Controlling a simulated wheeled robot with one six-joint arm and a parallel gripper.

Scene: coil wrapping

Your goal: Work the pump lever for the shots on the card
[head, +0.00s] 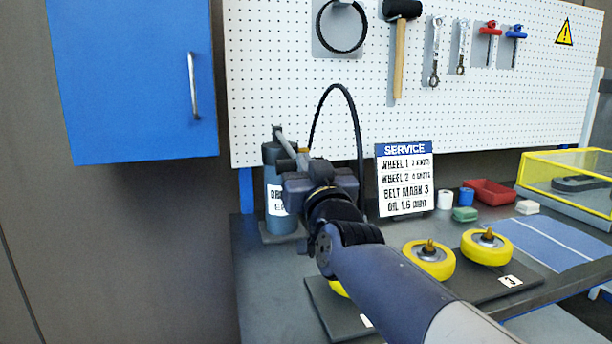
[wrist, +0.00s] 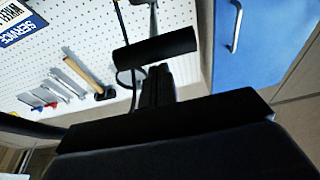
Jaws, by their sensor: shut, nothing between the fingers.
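The grease pump (head: 276,212) stands at the back left of the bench, a dark cylinder with a white label and a black hose. Its grey lever (head: 279,136) slants up at its top, partly hidden by my wrist. In the wrist view a black bar (wrist: 155,49), which looks like the lever's grip, lies across just past my fingertips. My gripper (wrist: 157,72) is shut and empty; whether it touches the bar I cannot tell. The service card (head: 405,180) stands right of the pump. Its small print is blurred; it seems to read wheel 1 2 shots, wheel 2 4 shots.
Yellow wheels (head: 487,247) with brass fittings lie on a dark mat; my arm partly covers another. A red tray (head: 489,192), small blocks and a yellow-framed clear case (head: 568,172) are at the right. A blue cabinet (head: 135,80) hangs upper left, by the tool pegboard (head: 290,110).

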